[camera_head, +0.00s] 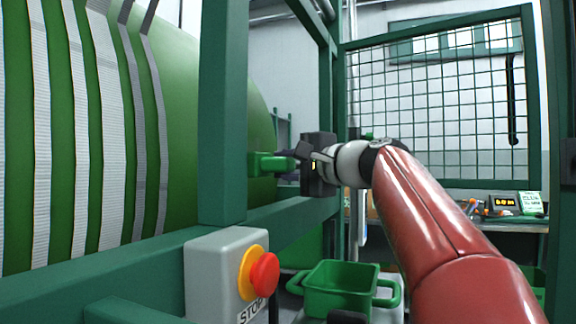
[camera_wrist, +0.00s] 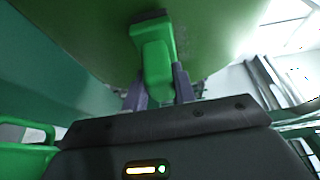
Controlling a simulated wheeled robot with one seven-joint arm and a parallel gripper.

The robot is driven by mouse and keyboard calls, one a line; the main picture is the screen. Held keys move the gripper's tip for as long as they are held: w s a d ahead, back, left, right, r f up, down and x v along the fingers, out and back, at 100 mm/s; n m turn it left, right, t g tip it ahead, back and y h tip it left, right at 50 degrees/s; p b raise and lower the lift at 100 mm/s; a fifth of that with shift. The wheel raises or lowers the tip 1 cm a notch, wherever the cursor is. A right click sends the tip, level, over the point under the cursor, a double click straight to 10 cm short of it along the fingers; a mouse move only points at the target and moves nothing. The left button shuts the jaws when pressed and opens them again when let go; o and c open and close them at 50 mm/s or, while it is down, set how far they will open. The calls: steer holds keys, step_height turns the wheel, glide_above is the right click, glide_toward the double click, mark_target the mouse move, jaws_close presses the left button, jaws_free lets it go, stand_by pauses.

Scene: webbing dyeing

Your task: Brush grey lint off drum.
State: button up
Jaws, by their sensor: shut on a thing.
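The large green drum (camera_head: 183,120) stands at the left in the head view, with white and grey webbing bands (camera_head: 75,110) around it. Its curved underside (camera_wrist: 85,30) fills the top of the wrist view. My gripper (camera_head: 291,161) is shut on a green brush (camera_head: 266,164), just right of the frame post. In the wrist view the brush (camera_wrist: 155,62) sits between my two grey fingers, its dark end toward the drum. I cannot tell whether it touches the drum. I cannot make out the grey lint clearly.
Dark green frame bars (camera_head: 222,110) stand between the camera and the drum's right part. A grey box with a red stop button (camera_head: 264,276) is in front. A green bin (camera_head: 340,285) stands low. A mesh panel (camera_head: 440,110) and a bench (camera_head: 480,222) are behind.

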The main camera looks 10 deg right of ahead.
steer(key=shift+w+a+p, duration=0.3)
steer(key=shift+w+a, duration=0.35)
steer(key=shift+a, duration=0.25)
stand_by(0.5)
